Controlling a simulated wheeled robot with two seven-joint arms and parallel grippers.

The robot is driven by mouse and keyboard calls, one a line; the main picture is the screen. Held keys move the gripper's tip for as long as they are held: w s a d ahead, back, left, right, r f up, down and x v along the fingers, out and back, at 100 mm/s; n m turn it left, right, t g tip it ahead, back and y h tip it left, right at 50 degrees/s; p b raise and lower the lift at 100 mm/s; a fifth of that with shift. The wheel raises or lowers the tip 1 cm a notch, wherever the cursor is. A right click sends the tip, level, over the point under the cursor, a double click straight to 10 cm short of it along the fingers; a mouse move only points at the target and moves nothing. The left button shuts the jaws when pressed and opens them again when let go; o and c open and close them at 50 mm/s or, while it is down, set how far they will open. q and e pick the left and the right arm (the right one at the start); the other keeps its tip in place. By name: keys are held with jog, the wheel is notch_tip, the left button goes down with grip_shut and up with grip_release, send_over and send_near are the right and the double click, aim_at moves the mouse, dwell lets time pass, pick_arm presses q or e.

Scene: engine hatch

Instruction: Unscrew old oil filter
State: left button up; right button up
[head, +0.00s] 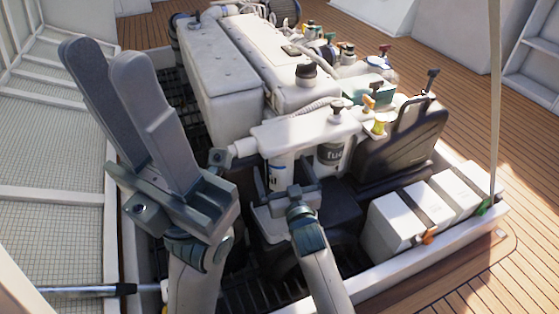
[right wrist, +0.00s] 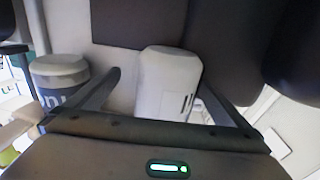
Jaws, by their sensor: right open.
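The old oil filter (head: 274,176), a white canister with blue "oil" lettering, hangs under a white housing on the engine. In the right wrist view a white canister (right wrist: 167,80), seemingly this filter, stands upright between the two spread fingers of my right gripper (right wrist: 160,95). Whether a finger touches it I cannot tell. In the head view my right gripper (head: 290,192) is low in front of the filter and partly hides it. My left gripper (head: 106,52) is open and empty, fingers pointing up, left of the engine.
The fuel filter (head: 331,157) hangs close right of the oil filter, and a labelled canister (right wrist: 62,82) shows left in the right wrist view. A black tank (head: 405,142) and white batteries (head: 396,222) stand to the right. The hatch edge (head: 470,232) surrounds the bay.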

jog(key=shift+a+r, duration=0.1)
jog(key=shift+a, duration=0.05)
jog(key=shift+r, duration=0.1)
jog(key=shift+a+r+n+y+p, duration=0.15)
jog(key=shift+n+y+p, duration=0.25)
jog(key=shift+y+p, duration=0.3)
jog(key=shift+n+g+y+p, duration=0.4)
jog(key=shift+y+p, duration=0.1)
jog(key=shift+p, duration=0.25)
jog(key=shift+n+g+y, duration=0.3)
jog(key=shift+n+y, duration=0.1)
jog(key=shift+y, duration=0.2)
jog(key=shift+y+p, duration=0.3)
jog(key=shift+f, duration=0.25)
jog(key=shift+r+n+g, duration=0.15)
jog(key=shift+n+g, duration=0.15)
jog(key=shift+n, duration=0.2)
jog(key=shift+y, duration=0.5)
